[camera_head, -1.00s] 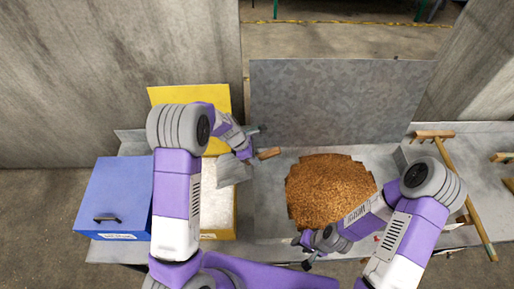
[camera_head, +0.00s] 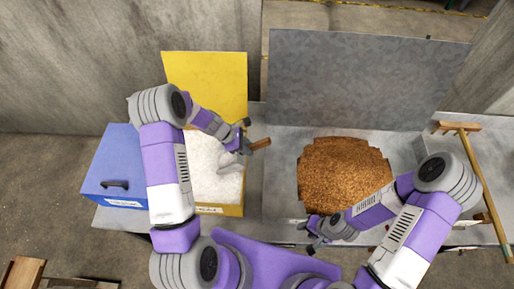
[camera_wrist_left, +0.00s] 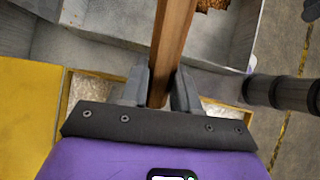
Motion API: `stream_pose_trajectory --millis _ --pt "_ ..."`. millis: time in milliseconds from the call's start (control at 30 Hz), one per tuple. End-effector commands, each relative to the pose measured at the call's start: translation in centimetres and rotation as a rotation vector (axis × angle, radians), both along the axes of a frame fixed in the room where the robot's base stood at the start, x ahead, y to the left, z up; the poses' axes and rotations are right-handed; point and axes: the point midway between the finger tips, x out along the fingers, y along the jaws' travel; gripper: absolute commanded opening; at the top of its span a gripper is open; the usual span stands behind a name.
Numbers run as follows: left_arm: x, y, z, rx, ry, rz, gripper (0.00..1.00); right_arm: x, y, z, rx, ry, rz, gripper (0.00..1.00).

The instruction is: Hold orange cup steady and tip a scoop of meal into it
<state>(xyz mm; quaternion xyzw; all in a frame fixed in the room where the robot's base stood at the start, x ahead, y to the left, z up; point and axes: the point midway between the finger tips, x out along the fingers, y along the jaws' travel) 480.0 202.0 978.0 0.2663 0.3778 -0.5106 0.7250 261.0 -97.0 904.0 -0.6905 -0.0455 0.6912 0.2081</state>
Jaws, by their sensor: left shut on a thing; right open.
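My left gripper (camera_head: 246,141) is shut on the wooden handle (camera_head: 261,143) of a scoop. The handle also shows between the fingers (camera_wrist_left: 161,90) in the left wrist view. My right gripper (camera_head: 314,236) is open and low in front of the brown grain. No orange cup can be made out in these frames.
A heap of brown grain (camera_head: 345,175) lies right of the box, before a tall grey metal panel (camera_head: 360,80). The yellow lid (camera_head: 205,85) stands open. A closed blue box (camera_head: 118,165) is at the left.

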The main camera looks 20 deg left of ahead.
Motion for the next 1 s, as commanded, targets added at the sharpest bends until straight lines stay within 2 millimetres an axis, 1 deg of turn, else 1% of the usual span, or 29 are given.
stream_pose_trajectory --millis 33,67,167,300,400,433,500,700,733,800,1000 --pt "-0.3 0.9 -0.8 -0.011 -0.004 0.005 0.00 0.0 0.0 -1.0 0.000 0.000 0.000 0.43" --pt "-0.4 1.0 -0.8 0.001 0.001 0.001 0.00 0.0 0.0 -0.6 0.000 0.000 0.000 0.43" --pt "-0.8 2.2 -1.5 0.033 0.011 -0.001 0.00 0.0 0.0 -0.4 0.000 -0.001 0.000 0.43" --pt "-1.4 4.0 -2.4 0.110 0.038 -0.004 0.00 0.0 0.0 0.8 0.000 -0.001 0.000 0.43" --pt "-1.9 5.5 -3.2 0.149 0.051 -0.001 0.00 0.0 0.0 0.7 0.000 -0.001 0.000 0.43" --pt "-2.0 5.7 -3.2 0.161 0.057 -0.003 0.00 0.0 0.0 0.9 0.000 -0.001 0.000 0.43" --pt "-1.7 4.6 -2.4 0.200 0.073 -0.010 0.00 0.0 0.0 2.6 0.000 0.000 0.000 0.43" --pt "-1.1 2.9 -1.5 0.329 0.114 -0.012 0.00 0.0 0.0 5.6 0.000 -0.001 0.000 0.43" --pt "-1.0 2.7 -1.4 0.349 0.118 -0.010 0.00 0.0 0.0 5.9 0.000 -0.001 0.000 0.43" --pt "-0.9 2.4 -1.8 0.380 0.132 -0.011 0.00 0.0 0.0 5.1 0.000 -0.001 0.001 0.43" --pt "-0.5 1.2 -1.1 0.481 0.168 -0.011 0.00 0.0 0.0 4.9 0.000 0.000 0.000 0.43"
